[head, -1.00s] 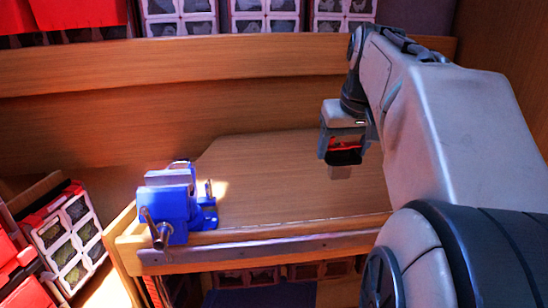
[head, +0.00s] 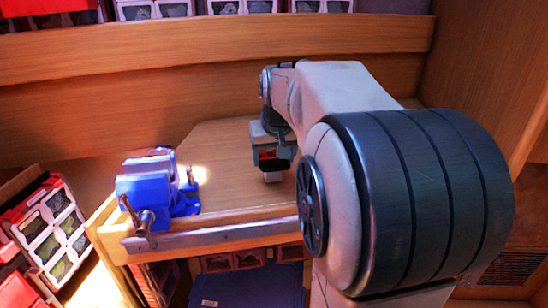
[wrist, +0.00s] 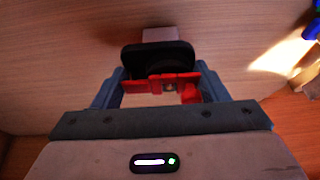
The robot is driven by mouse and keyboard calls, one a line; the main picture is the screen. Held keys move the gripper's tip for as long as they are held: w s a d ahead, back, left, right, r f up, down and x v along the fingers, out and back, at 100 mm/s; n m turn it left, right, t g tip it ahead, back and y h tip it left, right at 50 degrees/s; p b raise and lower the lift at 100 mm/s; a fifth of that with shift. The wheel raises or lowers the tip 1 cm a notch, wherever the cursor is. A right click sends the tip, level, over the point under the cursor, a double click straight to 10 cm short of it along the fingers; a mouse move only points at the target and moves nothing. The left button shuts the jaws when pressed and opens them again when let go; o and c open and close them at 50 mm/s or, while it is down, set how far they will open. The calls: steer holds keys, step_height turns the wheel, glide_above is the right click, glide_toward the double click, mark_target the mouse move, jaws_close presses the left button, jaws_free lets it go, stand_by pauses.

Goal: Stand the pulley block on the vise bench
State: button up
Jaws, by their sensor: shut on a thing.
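In the wrist view the pulley block (wrist: 158,57) is black with a pale grey end, held between the fingers, with red parts at the grip. The vise bench (head: 225,160) is a wooden top with a metal strip along its front edge. My gripper is over the bench, right of the blue vise. I cannot tell whether the block touches the bench top.
The blue vise (head: 150,187) stands at the bench's front left corner; a bit of blue shows at the right edge of the wrist view. Bare wood lies between vise and gripper. A wooden back wall (head: 120,90) rises behind. Crates (head: 50,225) stand at left.

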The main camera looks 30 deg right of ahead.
steer(key=shift+f, duration=0.35)
steer(key=shift+f, duration=0.3)
steer(key=o, duration=1.2)
steer(key=shift+r, duration=0.15)
steer(key=shift+r, duration=0.35)
steer(key=v, duration=1.1)
steer(key=shift+s+a+r+p, duration=0.1)
steer(key=shift+s+r+p, duration=0.1)
steer(key=shift+r+p, duration=0.1)
